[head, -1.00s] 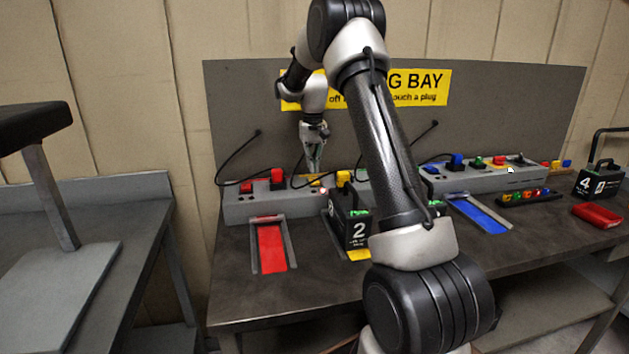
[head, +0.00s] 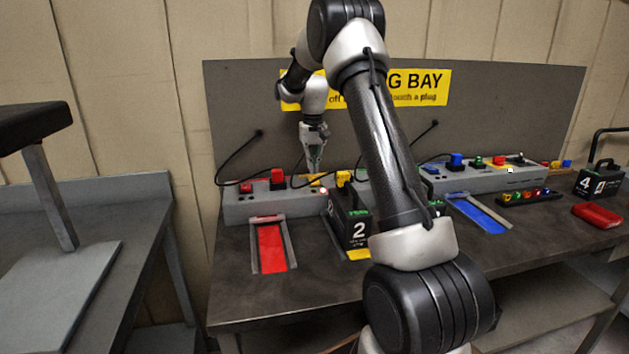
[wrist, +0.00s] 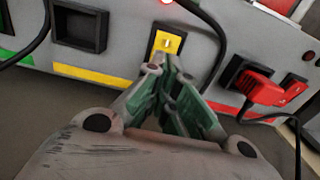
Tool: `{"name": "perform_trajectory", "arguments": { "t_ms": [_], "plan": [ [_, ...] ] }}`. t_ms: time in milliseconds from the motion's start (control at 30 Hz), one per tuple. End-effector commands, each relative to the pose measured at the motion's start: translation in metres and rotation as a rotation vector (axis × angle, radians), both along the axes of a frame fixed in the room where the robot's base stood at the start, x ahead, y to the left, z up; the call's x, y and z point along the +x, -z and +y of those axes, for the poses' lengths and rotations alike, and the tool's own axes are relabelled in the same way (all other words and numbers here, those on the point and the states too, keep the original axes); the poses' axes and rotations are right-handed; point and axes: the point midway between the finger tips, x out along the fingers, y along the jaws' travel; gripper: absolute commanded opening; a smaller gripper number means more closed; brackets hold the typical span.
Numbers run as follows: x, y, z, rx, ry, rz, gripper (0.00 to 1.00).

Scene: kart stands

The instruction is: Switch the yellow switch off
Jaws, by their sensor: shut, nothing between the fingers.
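The yellow switch (wrist: 168,43) is a small yellow rocker in a dark frame on the grey charger's face, above a yellow stripe, in the wrist view. My gripper (wrist: 174,72) is shut and empty, its green-padded fingertips just in front of the switch and covering the area below it. Whether they touch it I cannot tell. In the head view my gripper (head: 315,170) points down over the left charger box (head: 240,208), close to its yellow part (head: 317,180). A red light (wrist: 166,2) shows at the top edge of the wrist view.
An empty dark socket (wrist: 80,26) lies left of the switch, and a red plug (wrist: 258,86) with a black cable is to the right. Another cable (wrist: 216,45) runs close by the fingers. Battery 2 (head: 357,232) stands in front of the charger, beside a red slot (head: 271,248).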

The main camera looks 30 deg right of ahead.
Motion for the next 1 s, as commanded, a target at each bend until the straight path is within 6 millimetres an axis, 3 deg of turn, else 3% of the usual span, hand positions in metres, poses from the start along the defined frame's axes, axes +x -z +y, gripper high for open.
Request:
{"name": "perform_trajectory", "arguments": {
  "t_ms": [1000],
  "plan": [
    [0.0001, 0.0086, 0.0, 0.0, 0.0, 0.0, 0.0]
  ]
}}
